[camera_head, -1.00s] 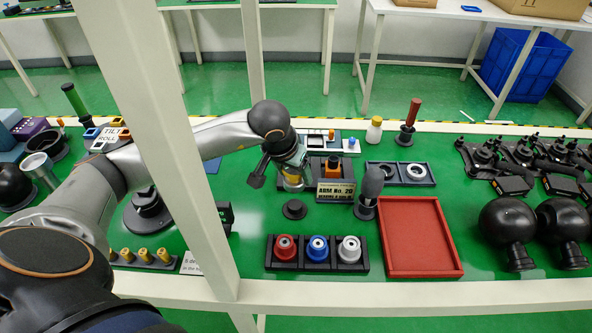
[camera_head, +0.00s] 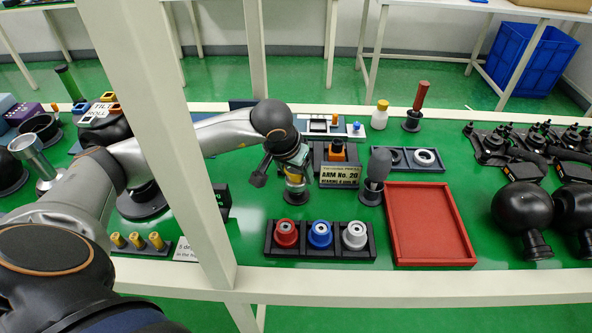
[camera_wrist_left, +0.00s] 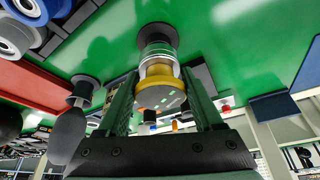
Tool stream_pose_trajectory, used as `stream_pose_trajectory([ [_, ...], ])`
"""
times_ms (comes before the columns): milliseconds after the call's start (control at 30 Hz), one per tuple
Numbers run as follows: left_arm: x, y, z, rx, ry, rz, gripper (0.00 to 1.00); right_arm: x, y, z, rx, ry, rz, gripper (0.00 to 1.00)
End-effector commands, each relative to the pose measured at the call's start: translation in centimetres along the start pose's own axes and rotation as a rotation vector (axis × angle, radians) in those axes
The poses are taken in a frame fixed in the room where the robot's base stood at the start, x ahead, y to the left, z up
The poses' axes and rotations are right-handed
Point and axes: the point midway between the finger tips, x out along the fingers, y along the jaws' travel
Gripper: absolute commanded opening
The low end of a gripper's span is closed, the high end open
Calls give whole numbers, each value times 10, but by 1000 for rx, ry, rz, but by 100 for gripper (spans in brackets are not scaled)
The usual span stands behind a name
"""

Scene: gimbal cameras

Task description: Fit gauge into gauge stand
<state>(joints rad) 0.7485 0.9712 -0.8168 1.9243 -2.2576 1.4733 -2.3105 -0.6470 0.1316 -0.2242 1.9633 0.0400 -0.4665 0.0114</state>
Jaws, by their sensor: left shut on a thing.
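My left gripper (camera_head: 295,172) is shut on the gauge (camera_head: 295,181), a short clear and yellow cylinder held upright. The gauge stand (camera_head: 297,197), a small round black base on the green table, is directly below the gauge and partly covered by it. In the left wrist view the gauge (camera_wrist_left: 158,80) is between the two fingers, lined up with the dark stand (camera_wrist_left: 157,36). I cannot tell whether the gauge's lower end is seated in the stand or just above it. My right gripper is not in view.
A black holder (camera_head: 273,252) with red, blue and white ringed parts stands in front. A red tray (camera_head: 432,225) lies to the right. A grey bulb on a dark base (camera_head: 379,165) and the labelled "ARM No. 20" block (camera_head: 340,176) stand close by. A white post crosses the view.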

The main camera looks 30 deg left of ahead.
Motion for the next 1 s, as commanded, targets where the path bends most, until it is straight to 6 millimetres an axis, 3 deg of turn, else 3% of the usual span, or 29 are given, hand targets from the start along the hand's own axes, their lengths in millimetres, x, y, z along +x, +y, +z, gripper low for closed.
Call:
stream_pose_trajectory([
  [1000,0,0,0,0,0,0,0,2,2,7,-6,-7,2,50],
])
